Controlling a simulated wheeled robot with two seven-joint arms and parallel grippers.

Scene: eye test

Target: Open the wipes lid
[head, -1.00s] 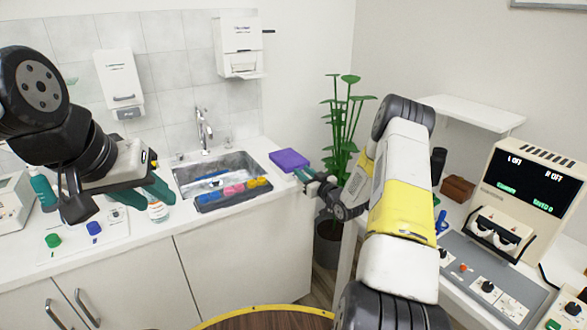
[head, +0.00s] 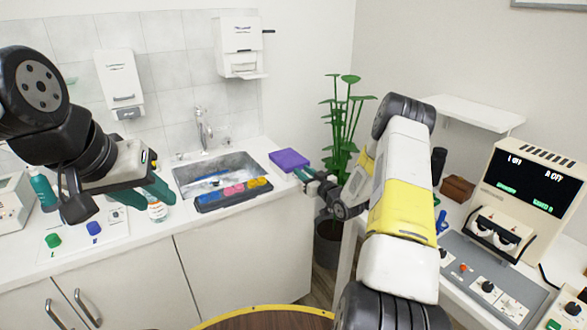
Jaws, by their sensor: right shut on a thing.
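A flat purple box (head: 289,158) is at the right end of the counter beside the sink. It may be the wipes container, but no wipes or label can be made out. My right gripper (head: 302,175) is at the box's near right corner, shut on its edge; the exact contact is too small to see. My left gripper (head: 160,188), with green fingers, hangs over the left part of the counter, near a small white bottle (head: 157,211). The gap between its fingers cannot be made out.
The sink (head: 215,172) has a dark tray (head: 234,201) with coloured items at its front edge. Green and blue caps (head: 94,228) are on the counter at left. A potted plant (head: 343,125) stands behind my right arm. A device with a screen (head: 527,185) is at right.

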